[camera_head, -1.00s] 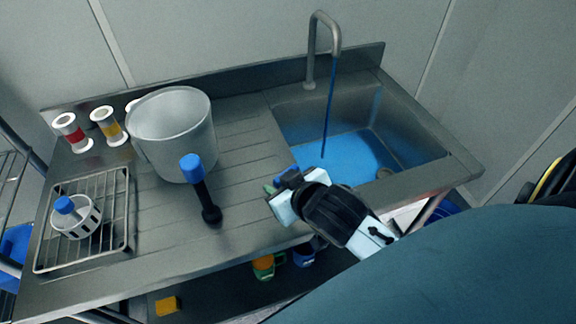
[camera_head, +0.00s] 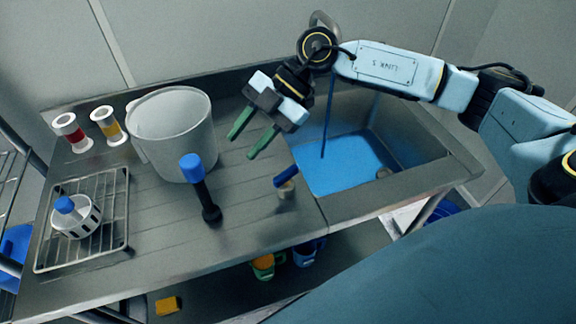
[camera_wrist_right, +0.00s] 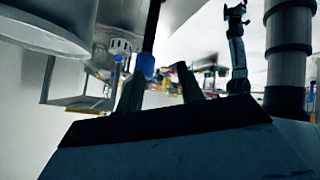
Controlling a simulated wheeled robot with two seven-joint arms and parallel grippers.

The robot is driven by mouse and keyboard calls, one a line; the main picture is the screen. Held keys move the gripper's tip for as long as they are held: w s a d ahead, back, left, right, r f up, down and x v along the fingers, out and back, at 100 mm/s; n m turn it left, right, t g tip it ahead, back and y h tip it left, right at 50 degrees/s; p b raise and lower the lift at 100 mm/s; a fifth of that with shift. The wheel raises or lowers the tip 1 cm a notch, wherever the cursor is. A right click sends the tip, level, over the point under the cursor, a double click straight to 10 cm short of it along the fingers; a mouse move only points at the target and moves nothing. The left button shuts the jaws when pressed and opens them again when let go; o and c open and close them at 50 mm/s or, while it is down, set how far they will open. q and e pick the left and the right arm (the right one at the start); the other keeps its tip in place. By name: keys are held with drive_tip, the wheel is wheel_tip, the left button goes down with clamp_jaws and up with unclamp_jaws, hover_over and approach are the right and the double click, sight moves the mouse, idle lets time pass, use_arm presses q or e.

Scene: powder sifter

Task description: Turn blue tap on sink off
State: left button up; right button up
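The blue tap (camera_head: 287,177) is a small blue lever on a pale stub on the counter, by the sink's left front edge. A thin blue stream (camera_head: 327,118) falls into the sink (camera_head: 413,178), where blue liquid covers the floor. The spout (camera_head: 322,17) is mostly hidden behind my right arm. My right gripper (camera_head: 243,148) hangs over the counter, behind and left of the tap, clear of it. Its green fingers are apart with nothing between them; they also show in the right wrist view (camera_wrist_right: 160,90). My left gripper is not in view.
A grey bucket (camera_head: 172,130) stands left of my right gripper. A blue-topped black tool (camera_head: 203,188) stands in front of it. A wire rack (camera_head: 112,240) holding a white strainer (camera_head: 77,222) and two banded jars (camera_head: 70,132) are farther left. Cups (camera_head: 264,268) sit below.

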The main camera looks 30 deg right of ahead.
sight(286, 172)
drive_tip(key=d+m+g+h, duration=0.1)
drive_tip(key=d+m+h, duration=0.3)
drive_tip(key=d, duration=0.9)
drive_tip(key=shift+n+h, duration=0.6)
drive_tip(key=shift+h, duration=0.1)
drive_tip(key=x, duration=1.4)
drive_tip(key=shift+r, duration=0.1)
clamp_jaws()
